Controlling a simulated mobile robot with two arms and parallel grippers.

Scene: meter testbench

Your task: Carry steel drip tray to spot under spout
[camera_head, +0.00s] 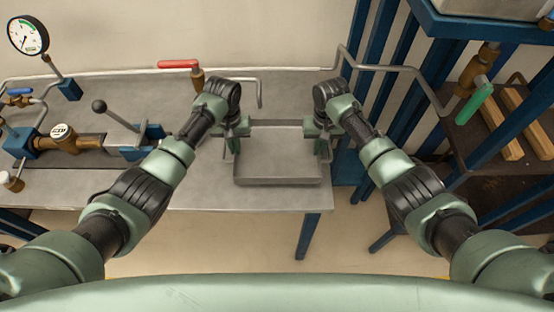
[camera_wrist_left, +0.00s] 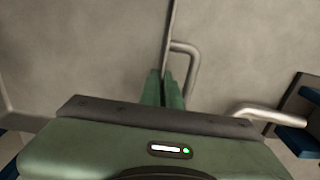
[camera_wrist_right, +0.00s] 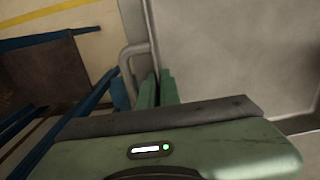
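The steel drip tray (camera_head: 277,181) is a shallow grey rectangular pan with end handles, level in the middle of the head view. My left gripper (camera_head: 231,138) is at its left end and my right gripper (camera_head: 324,138) at its right end. In the left wrist view the fingers (camera_wrist_left: 166,90) are close together at the tray's handle (camera_wrist_left: 192,62). In the right wrist view the fingers (camera_wrist_right: 156,90) are likewise closed at the other handle (camera_wrist_right: 127,60). A bent spout pipe (camera_head: 259,92) with a red lever (camera_head: 178,64) is behind the tray. Whether the tray touches the bench is unclear.
The grey bench (camera_head: 190,190) ends just right of the tray. A second bent pipe (camera_head: 390,68) with a green lever (camera_head: 474,104) reaches in from the right, by a blue frame (camera_head: 385,60). A lever fixture (camera_head: 120,130) and pressure gauge (camera_head: 28,36) stand left.

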